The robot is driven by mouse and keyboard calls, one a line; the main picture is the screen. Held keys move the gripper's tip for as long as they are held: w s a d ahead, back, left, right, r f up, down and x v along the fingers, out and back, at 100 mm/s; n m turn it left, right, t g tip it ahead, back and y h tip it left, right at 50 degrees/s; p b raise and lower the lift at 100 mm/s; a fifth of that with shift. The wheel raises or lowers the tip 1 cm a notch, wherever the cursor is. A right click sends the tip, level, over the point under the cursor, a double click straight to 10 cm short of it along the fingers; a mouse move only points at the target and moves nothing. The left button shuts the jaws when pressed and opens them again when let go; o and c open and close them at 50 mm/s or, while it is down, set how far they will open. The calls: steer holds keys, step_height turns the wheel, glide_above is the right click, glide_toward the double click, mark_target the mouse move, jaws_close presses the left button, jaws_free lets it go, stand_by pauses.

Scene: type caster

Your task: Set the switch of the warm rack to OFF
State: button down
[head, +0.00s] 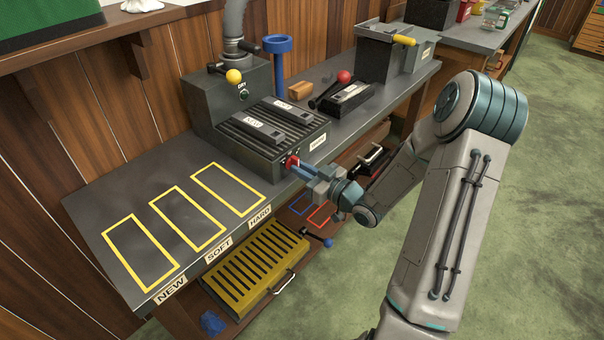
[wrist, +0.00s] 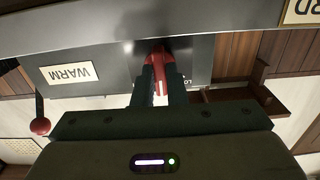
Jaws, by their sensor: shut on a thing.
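The warm rack (head: 268,143) is a dark ribbed box on the workbench, with two dark labelled blocks lying on top. In the wrist view the red switch (wrist: 158,72) sits between my gripper's fingertips. My gripper (head: 300,168) is shut on the switch. The WARM label (wrist: 69,74) shows upside down in the wrist view, left of the switch. The fingers hide part of the switch and most of its markings, so its setting cannot be read.
A DRY unit with a yellow-knobbed lever (head: 233,77) stands behind the rack. A red-knobbed lever (head: 343,77) and a blue stand (head: 278,62) are nearby. Yellow outlined areas (head: 187,220) on the bench are empty. A yellow slotted tray (head: 257,262) lies below.

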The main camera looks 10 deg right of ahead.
steer(key=shift+s+f, duration=0.1)
steer(key=shift+f, duration=0.05)
steer(key=c, duration=1.5)
jaws_free()
steer(key=shift+o, duration=0.2)
steer(key=v, duration=1.3)
steer(key=shift+s+d, duration=0.25)
steer(key=shift+s, duration=0.1)
